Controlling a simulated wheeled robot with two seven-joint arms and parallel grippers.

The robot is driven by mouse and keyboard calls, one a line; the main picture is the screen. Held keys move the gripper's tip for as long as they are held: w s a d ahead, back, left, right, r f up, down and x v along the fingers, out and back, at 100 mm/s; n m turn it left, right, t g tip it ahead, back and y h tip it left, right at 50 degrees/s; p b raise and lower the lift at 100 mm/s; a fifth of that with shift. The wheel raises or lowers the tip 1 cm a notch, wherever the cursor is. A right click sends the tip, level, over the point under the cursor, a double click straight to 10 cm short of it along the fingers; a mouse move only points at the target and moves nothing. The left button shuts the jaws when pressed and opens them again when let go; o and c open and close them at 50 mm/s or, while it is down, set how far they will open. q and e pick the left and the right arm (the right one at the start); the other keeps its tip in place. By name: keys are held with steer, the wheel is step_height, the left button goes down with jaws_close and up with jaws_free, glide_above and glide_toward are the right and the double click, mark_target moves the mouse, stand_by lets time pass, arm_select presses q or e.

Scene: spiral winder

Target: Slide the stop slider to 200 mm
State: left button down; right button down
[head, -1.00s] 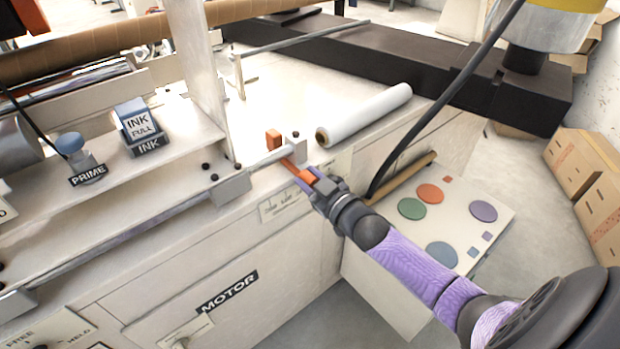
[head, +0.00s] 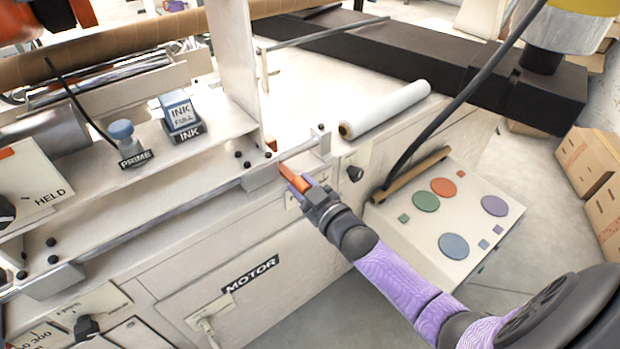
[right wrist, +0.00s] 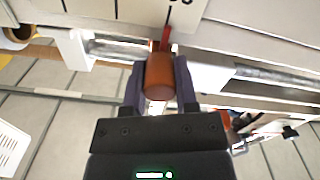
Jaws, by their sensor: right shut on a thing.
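The stop slider (head: 294,178) is an orange block on a metal rod along the machine's front edge. It sits close to the left of the two end brackets. My right gripper (head: 305,187) is shut on the slider's handle. In the right wrist view, the orange handle (right wrist: 159,76) is between the two dark fingers (right wrist: 159,85). A red pointer (right wrist: 167,38) stands beyond it, at a pale scale strip (right wrist: 95,10) with black tick marks. The number near the pointer is cut off at the top edge, so I cannot read it fully. My left gripper is not in view.
A bracket (head: 262,178) holds the rod close left of the slider, and another bracket (head: 321,140) stands to its right. A white roll (head: 385,110) lies on the machine top. A black cable (head: 455,90) hangs at the right. A board with coloured discs (head: 470,215) is below.

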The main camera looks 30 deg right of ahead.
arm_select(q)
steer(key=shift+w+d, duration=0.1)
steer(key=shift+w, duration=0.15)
arm_select(e)
steer(key=shift+a+f, duration=0.15)
steer(key=shift+c, duration=2.3)
jaws_free()
steer(key=shift+a, duration=0.15)
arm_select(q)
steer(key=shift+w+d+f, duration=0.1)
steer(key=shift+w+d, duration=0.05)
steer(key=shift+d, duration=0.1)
arm_select(e)
steer(key=shift+o, duration=0.4)
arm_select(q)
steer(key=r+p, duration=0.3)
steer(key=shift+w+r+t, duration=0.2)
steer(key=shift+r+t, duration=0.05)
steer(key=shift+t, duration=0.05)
arm_select(e)
steer(key=s, duration=1)
steer(key=shift+d, duration=0.45)
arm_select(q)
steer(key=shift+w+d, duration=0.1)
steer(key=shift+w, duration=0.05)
